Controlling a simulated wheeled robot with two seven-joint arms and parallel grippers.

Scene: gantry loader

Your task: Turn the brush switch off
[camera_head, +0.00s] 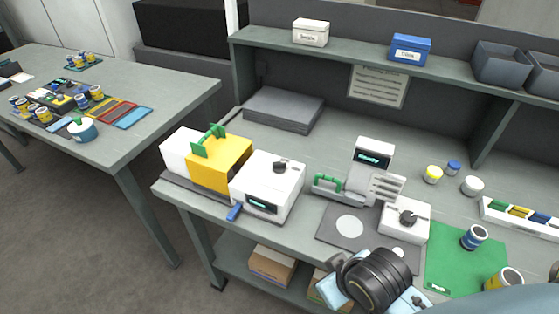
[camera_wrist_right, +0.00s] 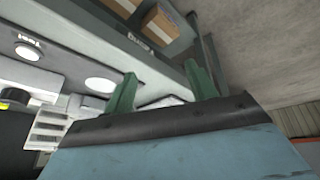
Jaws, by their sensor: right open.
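A second white box with a black knob and a small dark display (camera_head: 267,184) stands further left. I cannot read which one is the brush switch. My right gripper shows in the right wrist view (camera_wrist_right: 161,88) with its two green fingers apart and nothing between them. In the head view its black and light-blue wrist is at the bench's front edge, below the first knob box; its fingertips are hidden there. My left gripper is not in view.
A yellow block with a green handle (camera_head: 220,162) is at the left end of the bench. A white display unit (camera_head: 373,158) stands behind the grey mat (camera_head: 330,237). A green mat (camera_head: 450,258) with cups is at right. Cardboard boxes (camera_head: 272,265) sit on the lower shelf.

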